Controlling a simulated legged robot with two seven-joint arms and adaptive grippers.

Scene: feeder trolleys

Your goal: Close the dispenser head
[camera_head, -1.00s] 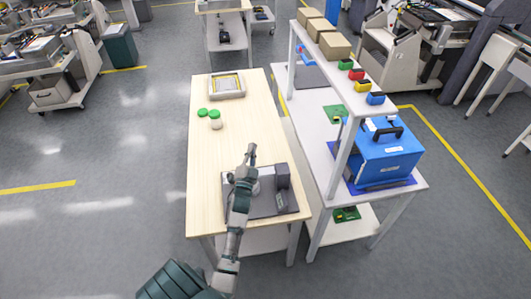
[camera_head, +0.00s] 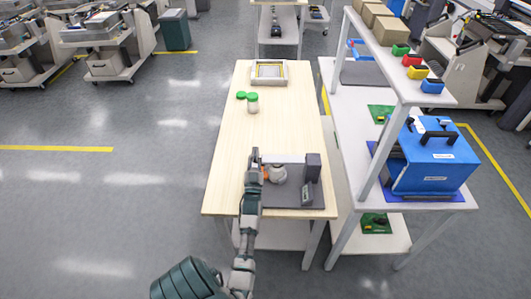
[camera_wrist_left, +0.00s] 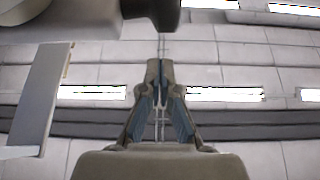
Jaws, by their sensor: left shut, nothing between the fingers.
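The dispenser (camera_head: 293,195) is a dark grey device on the front right of the wooden table, with an upright block (camera_head: 313,166) at its right. A pale round part with a little orange (camera_head: 277,174) sits on its left half. My left gripper (camera_head: 254,153) is shut and empty, at the device's left rear edge in the head view; I cannot tell if it touches. In the left wrist view its fingers (camera_wrist_left: 153,64) are closed together and point up, below a dark part (camera_wrist_left: 150,10) at the top edge. How far the head is open is unclear. My right gripper is out of view.
The wooden table (camera_head: 238,140) is clear in its middle. A shelf bench to the right carries a blue case (camera_head: 432,165). Bare floor lies to the left.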

